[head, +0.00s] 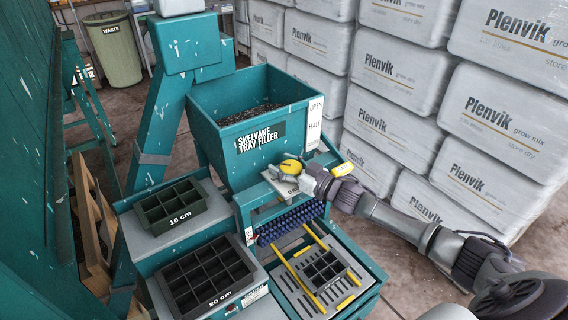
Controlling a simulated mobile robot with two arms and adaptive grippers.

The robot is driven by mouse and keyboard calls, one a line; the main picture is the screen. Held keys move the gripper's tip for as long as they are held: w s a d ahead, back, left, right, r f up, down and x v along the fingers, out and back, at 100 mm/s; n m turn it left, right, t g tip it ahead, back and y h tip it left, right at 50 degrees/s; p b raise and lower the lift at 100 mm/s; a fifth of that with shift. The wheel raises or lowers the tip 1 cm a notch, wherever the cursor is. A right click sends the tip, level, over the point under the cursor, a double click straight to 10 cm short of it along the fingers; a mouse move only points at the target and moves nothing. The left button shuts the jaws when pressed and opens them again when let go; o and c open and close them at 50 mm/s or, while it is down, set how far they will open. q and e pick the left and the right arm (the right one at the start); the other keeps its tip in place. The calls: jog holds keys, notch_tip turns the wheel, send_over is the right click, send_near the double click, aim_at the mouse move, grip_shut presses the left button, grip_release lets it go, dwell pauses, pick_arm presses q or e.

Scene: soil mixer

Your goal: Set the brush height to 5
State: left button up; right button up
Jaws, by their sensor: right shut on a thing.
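The teal Skelvane tray filler (235,110) stands in the middle of the head view, with dark soil in its hopper. A dark blue brush (290,221) hangs under the hopper, above the slotted tray bed. A yellow knob (291,166) sits on top of the front frame above the brush. My right gripper (299,176) reaches in from the right and is shut on the yellow knob; its fingers partly hide it. A small pale scale with a red mark (249,236) is left of the brush; its numbers are too small to read. My left gripper is out of view.
A small black tray (324,269) lies between yellow rails on the bed. Stacked Plenvik bags (400,120) stand close behind my right arm.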

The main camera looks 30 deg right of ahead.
jog(key=shift+s+a+f+n+g+y+b, duration=0.1)
jog(key=shift+n+g+y+b, duration=0.2)
jog(key=shift+n+g+y, duration=0.35)
jog(key=shift+s+f+n+g+y+b, duration=0.1)
jog(key=shift+n+g+y+b, duration=0.25)
jog(key=shift+y, duration=0.4)
jog(key=shift+n+y, duration=0.3)
jog(key=o, duration=1)
jog(key=shift+c, duration=0.2)
jog(key=shift+r, duration=0.15)
jog(key=v, duration=1.2)
jog(key=shift+o, duration=0.2)
